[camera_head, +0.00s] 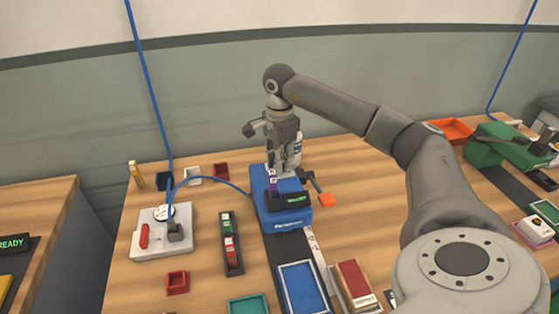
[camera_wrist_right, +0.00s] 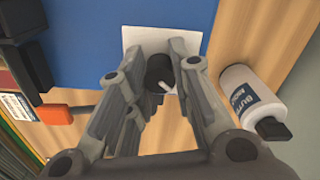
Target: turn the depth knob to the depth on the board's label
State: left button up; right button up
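In the right wrist view a black knob (camera_wrist_right: 159,71) with a white pointer mark sits on a white plate (camera_wrist_right: 134,40) on the blue machine (camera_wrist_right: 85,40). My right gripper (camera_wrist_right: 165,55) is open, with one finger on each side of the knob; I cannot tell whether they touch it. In the head view the gripper (camera_head: 282,158) points down at the back of the blue machine (camera_head: 275,215), and the knob is hidden there. A dark red board (camera_head: 355,280) with a small white label lies at the front; the label is too small to read. My left gripper is out of view.
A white bottle (camera_wrist_right: 247,95) stands right of my gripper, close to it. The machine has a dark display (camera_head: 291,200) and an orange-ended lever (camera_head: 326,200). A blue tray (camera_head: 302,285), a gauge fixture (camera_head: 162,228) and a green machine (camera_head: 505,148) share the bench.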

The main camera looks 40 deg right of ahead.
grip_shut()
jog(key=m+p, duration=0.1)
jog(key=m, duration=0.2)
jog(key=shift+r+m, duration=0.1)
jog(key=shift+m, duration=0.3)
jog(key=shift+m+p, duration=0.4)
jog(key=shift+m, duration=1.5)
